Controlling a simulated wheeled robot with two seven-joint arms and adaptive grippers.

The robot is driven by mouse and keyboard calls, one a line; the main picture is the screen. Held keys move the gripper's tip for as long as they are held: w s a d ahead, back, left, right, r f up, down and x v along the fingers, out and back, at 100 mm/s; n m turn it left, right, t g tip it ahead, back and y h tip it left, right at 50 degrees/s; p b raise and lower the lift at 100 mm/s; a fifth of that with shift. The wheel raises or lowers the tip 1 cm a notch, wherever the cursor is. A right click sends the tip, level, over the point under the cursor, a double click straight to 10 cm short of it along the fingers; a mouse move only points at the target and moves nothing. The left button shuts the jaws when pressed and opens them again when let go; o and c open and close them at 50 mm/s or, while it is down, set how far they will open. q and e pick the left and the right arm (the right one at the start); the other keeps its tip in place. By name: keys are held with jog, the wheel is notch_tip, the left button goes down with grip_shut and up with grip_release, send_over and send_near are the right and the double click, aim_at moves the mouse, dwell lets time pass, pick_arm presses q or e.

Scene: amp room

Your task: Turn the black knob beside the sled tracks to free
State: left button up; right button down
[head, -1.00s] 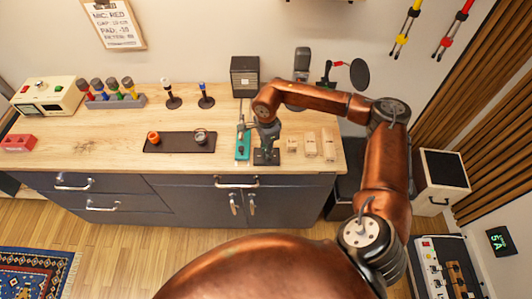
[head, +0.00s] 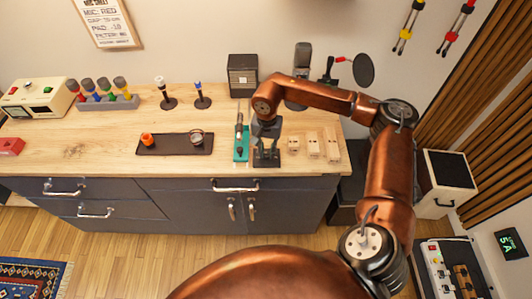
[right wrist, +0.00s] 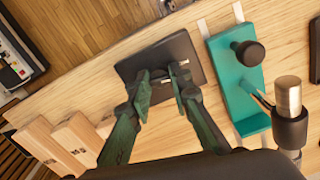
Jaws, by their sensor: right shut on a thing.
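My right gripper (head: 266,143) reaches down to a black base plate (head: 268,161) at the bench's front edge. The right wrist view shows its two green-tinted fingers (right wrist: 164,82) over the plate (right wrist: 190,48), closed on a small dark part taken as the black knob. The fingers mostly hide it, so its turn position cannot be told. Short metal pins show near the fingertips. Just beside the plate, a teal sled (right wrist: 228,72) lies across pale tracks (right wrist: 238,12); it carries its own round black handle (right wrist: 248,53). My left gripper is not in view.
Wooden blocks (head: 313,147) stand close to the right of the plate. A dark tray (head: 160,149) with an orange-topped item and a round item lies left of the sled. A microphone (head: 302,62) and black box (head: 242,75) stand behind.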

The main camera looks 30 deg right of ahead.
aim_at(267, 153)
jog(key=shift+n+b, duration=0.45)
jog(key=shift+n, duration=0.65)
jog(key=shift+r, duration=0.1)
jog(key=c, duration=1.7)
grip_release()
jog(key=shift+c, duration=0.2)
notch_tip(267, 153, up, 12)
